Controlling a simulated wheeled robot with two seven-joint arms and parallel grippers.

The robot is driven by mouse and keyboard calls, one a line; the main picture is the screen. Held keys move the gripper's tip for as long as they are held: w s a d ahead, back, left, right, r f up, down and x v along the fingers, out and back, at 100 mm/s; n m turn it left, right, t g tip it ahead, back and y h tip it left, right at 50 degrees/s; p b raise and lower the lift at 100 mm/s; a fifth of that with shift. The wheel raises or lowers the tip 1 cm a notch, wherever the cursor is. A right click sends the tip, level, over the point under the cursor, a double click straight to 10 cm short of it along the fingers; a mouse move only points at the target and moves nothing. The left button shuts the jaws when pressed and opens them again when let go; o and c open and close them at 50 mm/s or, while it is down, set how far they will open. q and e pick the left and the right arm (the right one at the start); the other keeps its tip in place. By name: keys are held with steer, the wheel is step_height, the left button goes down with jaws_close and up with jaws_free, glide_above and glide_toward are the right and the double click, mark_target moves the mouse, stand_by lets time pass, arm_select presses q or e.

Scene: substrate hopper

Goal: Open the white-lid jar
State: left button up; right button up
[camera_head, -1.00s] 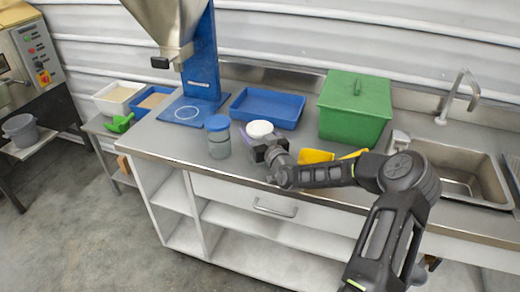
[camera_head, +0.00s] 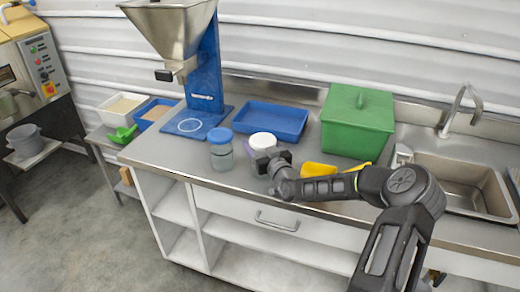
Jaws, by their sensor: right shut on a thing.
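The white-lid jar (camera_head: 263,141) stands on the steel counter, with its white lid on top. My right gripper (camera_head: 268,158) is at the jar's front right side and shut on the jar; its fingers partly hide the jar's body. A blue-lid jar (camera_head: 221,150) stands upright just to the left, clear with greyish contents. My left gripper is not in view.
A blue tray (camera_head: 290,107) lies behind the jars. A green lidded box (camera_head: 357,122) stands to the right, before the sink (camera_head: 459,187). Yellow scoops (camera_head: 318,169) lie behind my right forearm. A steel hopper (camera_head: 172,32) on a blue stand is at the left.

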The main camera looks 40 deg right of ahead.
step_height(320, 180, up, 10)
steer(key=shift+f+b, duration=0.1)
steer(key=shift+b, duration=0.5)
steer(key=o, duration=1.3)
jaws_close()
